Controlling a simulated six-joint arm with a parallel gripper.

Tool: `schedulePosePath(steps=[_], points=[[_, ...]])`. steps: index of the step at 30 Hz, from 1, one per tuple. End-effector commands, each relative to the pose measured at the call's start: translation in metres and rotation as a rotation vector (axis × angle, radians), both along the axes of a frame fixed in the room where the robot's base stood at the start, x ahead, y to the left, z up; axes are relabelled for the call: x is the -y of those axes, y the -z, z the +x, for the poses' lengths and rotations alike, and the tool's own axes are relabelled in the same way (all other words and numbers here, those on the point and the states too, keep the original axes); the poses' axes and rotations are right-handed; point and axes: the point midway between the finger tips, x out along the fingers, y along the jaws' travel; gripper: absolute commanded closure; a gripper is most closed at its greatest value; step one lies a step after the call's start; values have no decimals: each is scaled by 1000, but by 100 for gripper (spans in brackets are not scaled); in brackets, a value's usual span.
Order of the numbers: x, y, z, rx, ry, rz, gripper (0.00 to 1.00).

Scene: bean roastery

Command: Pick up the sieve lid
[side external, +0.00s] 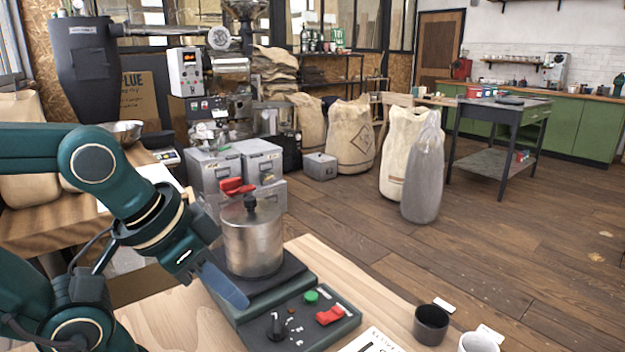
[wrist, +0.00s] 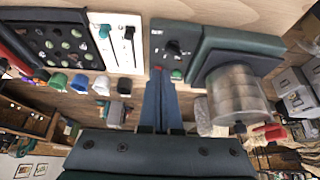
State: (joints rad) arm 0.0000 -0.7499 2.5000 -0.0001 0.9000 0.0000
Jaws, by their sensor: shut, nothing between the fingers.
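The sieve stack (side external: 252,243) is a metal cylinder standing upright on a dark machine base (side external: 235,308). Its lid (side external: 250,208) is the top part, with a black knob on it; a red clamp or handle (side external: 236,187) sits above or behind it. The stack also shows at the right of the wrist view (wrist: 235,92), knob pointing down in that picture. My gripper (side external: 236,297) is shut and empty, its blue fingers low beside the stack on its near left, apart from the lid. In the wrist view the fingers (wrist: 160,88) end beside the machine's control panel.
The panel has a green button (side external: 311,296), a red switch (side external: 330,315) and a black knob. A black cup (side external: 431,324) and a white cup (side external: 478,343) stand at the right. A dark tray (wrist: 45,45) with several round samples shows in the wrist view.

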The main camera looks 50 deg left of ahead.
Motion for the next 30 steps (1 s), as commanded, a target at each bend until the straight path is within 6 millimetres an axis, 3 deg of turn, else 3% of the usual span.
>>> schedulePosePath(steps=[6, 11, 12, 22, 26, 30], points=[[0, 0, 0, 0, 0, 0, 100], [0, 0, 0, 0, 0, 0, 39], [0, 0, 0, 0, 0, 0, 36], [0, 0, -2, -10, -22, -10, 36], [-6, -22, 9, 8, -89, -20, 36], [-29, -53, 37, 1, -258, -31, 36]])
